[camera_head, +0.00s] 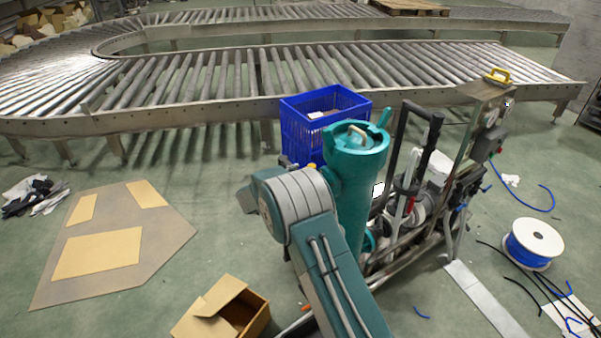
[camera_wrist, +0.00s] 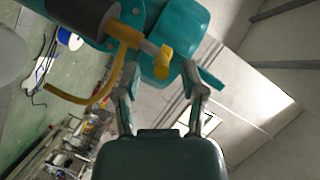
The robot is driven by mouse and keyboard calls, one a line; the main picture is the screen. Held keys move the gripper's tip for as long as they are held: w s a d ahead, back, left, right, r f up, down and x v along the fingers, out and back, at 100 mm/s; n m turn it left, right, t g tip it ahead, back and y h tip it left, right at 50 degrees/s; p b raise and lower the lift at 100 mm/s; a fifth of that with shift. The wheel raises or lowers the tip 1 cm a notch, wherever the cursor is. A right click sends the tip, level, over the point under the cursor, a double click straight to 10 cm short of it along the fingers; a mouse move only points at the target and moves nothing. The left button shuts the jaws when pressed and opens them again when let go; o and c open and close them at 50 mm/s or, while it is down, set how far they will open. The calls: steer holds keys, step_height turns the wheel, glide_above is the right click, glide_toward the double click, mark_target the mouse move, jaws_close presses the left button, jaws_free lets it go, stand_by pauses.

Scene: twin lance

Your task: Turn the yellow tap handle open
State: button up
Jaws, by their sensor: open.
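The yellow tap handle (camera_wrist: 108,86) is a curved bar in the wrist view, left of my gripper's fingers. It joins a yellow stub with a pale section, beside a dark cylinder (camera_wrist: 85,14). My gripper (camera_wrist: 160,76) is open and its fingers stand apart, with the yellow stub's end seen between the tips. Nothing is held, and I cannot tell whether a finger touches the tap. In the head view only a small yellow spot (camera_head: 312,166) shows beside the teal tank (camera_head: 352,190); my arm hides my gripper there.
A blue crate (camera_head: 298,128) stands behind the tank. A wheeled pump frame (camera_head: 407,150) with hoses is to its right. A roller conveyor (camera_head: 200,105) spans the back. A blue spool (camera_head: 533,240), cardboard box (camera_head: 215,298) and flattened cardboard (camera_head: 165,225) lie on the floor.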

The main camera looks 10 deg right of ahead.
steer(key=shift+x, duration=1.15)
steer(key=shift+w+a, duration=0.1)
jaws_close()
steer(key=shift+s+d+n+t+y, duration=0.35)
steer(key=shift+d+n+y, duration=0.65)
steer(key=shift+n+y, duration=2.3)
steer(key=shift+s+d+n+t+y, duration=0.2)
steer(key=shift+s+d+n+y, duration=0.55)
steer(key=shift+n+y, duration=2.55)
steer(key=shift+s+d+n+t+y, duration=0.25)
steer(key=shift+d+n+y, duration=1)
steer(key=shift+n+y, duration=2)
steer(key=shift+w+m+y, duration=0.1)
steer(key=shift+m+y, duration=0.65)
steer(key=shift+y, duration=0.5)
